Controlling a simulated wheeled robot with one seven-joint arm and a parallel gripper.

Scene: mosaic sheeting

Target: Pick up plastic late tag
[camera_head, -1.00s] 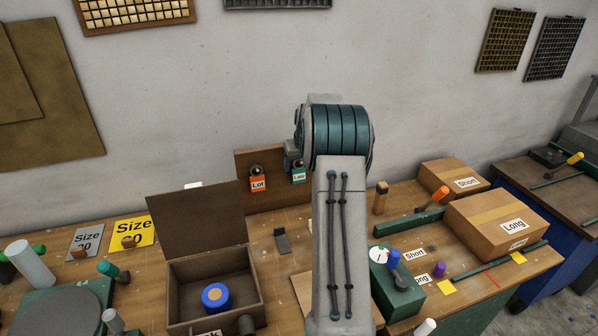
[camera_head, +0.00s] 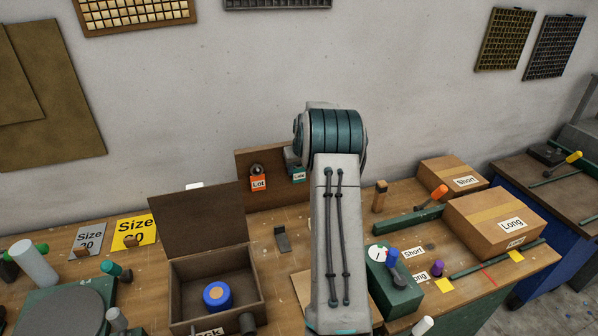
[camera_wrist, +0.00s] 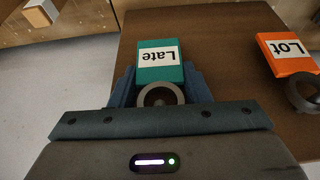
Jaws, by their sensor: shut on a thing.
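The teal late tag (camera_wrist: 159,66), with a white "Late" label, sits between the fingers of my gripper (camera_wrist: 160,88) in the wrist view. My gripper is shut on it, and a grey ring lies at its near end. The late tag also shows in the head view (camera_head: 298,175), in front of the brown upright board (camera_head: 275,158) and partly hidden by my arm. Whether it still touches its hook or the board, I cannot tell.
The orange lot tag (camera_head: 258,183) hangs on the board beside the late tag, close by in the wrist view. An open brown box (camera_head: 254,290) stands on the bench to the left. Cardboard boxes (camera_head: 500,225) stand at the right.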

